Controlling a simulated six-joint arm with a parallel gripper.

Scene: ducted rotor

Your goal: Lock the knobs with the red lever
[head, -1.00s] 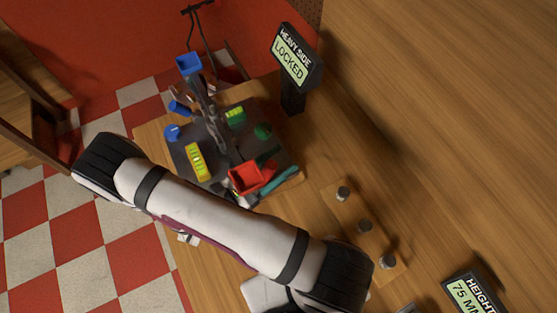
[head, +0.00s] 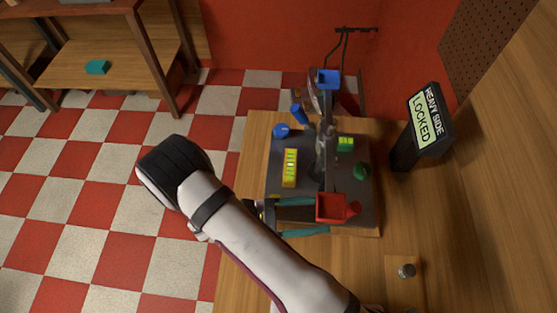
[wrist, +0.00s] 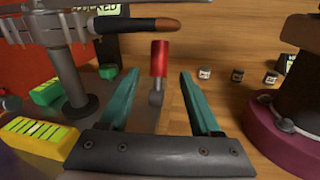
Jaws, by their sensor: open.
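The red lever (wrist: 159,58) stands upright on a grey stem in the wrist view, between and beyond my fingertips. In the head view a round red piece (head: 354,208) shows beside a red box-shaped part (head: 331,207); I cannot tell if it is the lever. My gripper (wrist: 159,73) is open and empty, its teal fingers apart with clear space between them. A green round knob (head: 361,171) and a blue round knob (head: 281,131) sit on the plate.
The rotor mast (head: 326,150) rises from the plate, with a blue box (head: 327,80) at its far end. A yellow level (head: 290,168) and a green one (head: 345,144) lie there. A display (head: 424,117) reads "HEAVY SIDE LOCKED". Small metal weights (wrist: 237,75) stand at right.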

